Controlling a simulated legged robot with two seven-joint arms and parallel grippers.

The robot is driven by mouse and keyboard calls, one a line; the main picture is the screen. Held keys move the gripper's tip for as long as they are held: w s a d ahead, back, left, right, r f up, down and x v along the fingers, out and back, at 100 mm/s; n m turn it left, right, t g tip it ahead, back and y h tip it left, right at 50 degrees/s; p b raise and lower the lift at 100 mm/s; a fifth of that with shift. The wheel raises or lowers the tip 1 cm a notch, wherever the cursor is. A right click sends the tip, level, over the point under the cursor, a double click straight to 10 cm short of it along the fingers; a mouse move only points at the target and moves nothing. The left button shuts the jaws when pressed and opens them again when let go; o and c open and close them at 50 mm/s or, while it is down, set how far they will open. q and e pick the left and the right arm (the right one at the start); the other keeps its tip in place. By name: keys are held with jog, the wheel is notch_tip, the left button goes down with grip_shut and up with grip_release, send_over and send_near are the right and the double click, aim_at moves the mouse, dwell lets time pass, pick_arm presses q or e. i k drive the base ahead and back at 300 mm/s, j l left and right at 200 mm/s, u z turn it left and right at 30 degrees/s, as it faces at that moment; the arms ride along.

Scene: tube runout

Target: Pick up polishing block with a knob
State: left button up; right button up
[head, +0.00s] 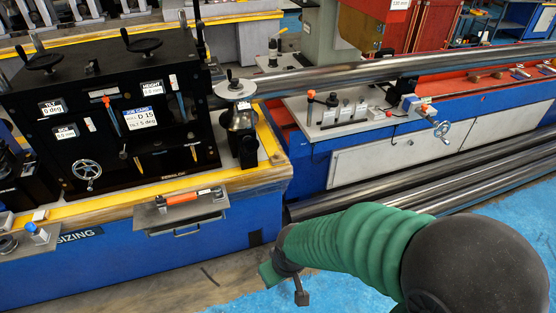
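My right gripper (284,285) is at the bottom middle, at the end of the green-sleeved arm. It is in front of the blue bench and far to the right of the block. A green piece and a dark finger show there; whether they are apart or hold anything is unclear. My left gripper is out of view.
A grey shelf (160,222) with an orange-and-grey tool (190,197) juts out from the yellow bench edge. A round metal part (8,244) lies left of the block. Long steel tubes (460,207) lie low at right. Blue floor (505,235) is bare near them.

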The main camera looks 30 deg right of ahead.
aim_at(278, 158)
jog(key=i+l+z, duration=0.15)
jog(key=i+z, duration=0.15)
jog(key=i, duration=0.65)
jog(key=i+z, duration=0.25)
jog(key=i, duration=0.75)
